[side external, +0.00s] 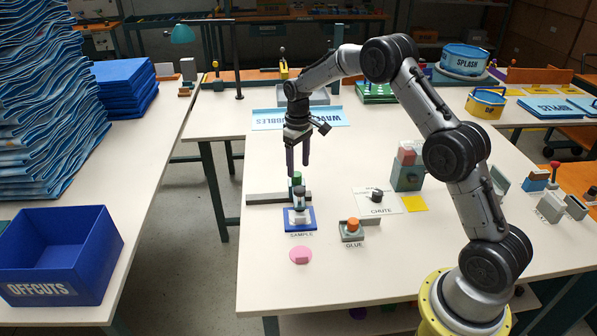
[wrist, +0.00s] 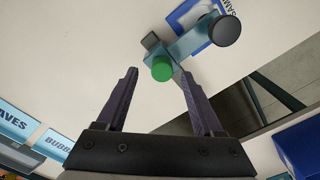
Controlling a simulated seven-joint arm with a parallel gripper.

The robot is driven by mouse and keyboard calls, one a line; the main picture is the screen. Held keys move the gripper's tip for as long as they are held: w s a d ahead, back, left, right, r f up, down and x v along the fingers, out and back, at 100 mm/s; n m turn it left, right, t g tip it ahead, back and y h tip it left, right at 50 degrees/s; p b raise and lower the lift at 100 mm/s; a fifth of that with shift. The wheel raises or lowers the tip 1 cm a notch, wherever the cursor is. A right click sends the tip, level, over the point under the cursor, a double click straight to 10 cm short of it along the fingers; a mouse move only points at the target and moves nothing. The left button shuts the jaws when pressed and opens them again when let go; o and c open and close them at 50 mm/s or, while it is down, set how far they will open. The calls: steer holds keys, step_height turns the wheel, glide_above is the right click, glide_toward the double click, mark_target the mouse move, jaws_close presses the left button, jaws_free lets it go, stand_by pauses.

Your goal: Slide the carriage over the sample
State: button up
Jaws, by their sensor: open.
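My gripper (side external: 298,170) is open and points down, its two dark fingers above a green knob (side external: 297,178). The knob, apparently the carriage's handle, stands at the grey rail (side external: 265,198). In the wrist view the green knob (wrist: 162,71) shows between and just beyond the fingertips (wrist: 158,74); I cannot tell whether they touch it. A dark-capped post (side external: 299,192) stands in front of the knob, at the blue SAMPLE plate (side external: 309,225). The dark cap (wrist: 225,31) also shows in the wrist view. The sample itself is not clearly visible.
A pink disc (side external: 300,255) and the orange-topped GLUE block (side external: 352,230) are nearer the camera. The CHUTE plate (side external: 394,208) and a grey-green box with a red top (side external: 407,170) lie to the right. The table's left edge is close to the rail.

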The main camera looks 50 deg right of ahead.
step_height(320, 180, up, 10)
steer(key=shift+r, duration=0.2)
steer(key=s+a+r+t, duration=0.1)
steer(key=s+a+r, duration=0.1)
steer(key=r, duration=0.4)
steer(key=s+a+r+t, duration=0.1)
steer(key=s+a+r, duration=0.15)
steer(key=r, duration=0.35)
steer(key=s+a+r+n+t, duration=0.1)
steer(key=s+a+r, duration=0.2)
steer(key=s+r, duration=0.15)
steer(key=s+a+r+t, duration=0.1)
steer(key=s+a+r, duration=0.15)
steer(key=s, duration=0.35)
steer(key=s+a+f+t, duration=0.2)
steer(key=s+a, duration=0.1)
steer(key=s, duration=1.1)
steer(key=s+f+m, duration=0.1)
steer(key=s+f, duration=0.5)
steer(key=f, duration=0.2)
steer(key=shift+s, duration=0.25)
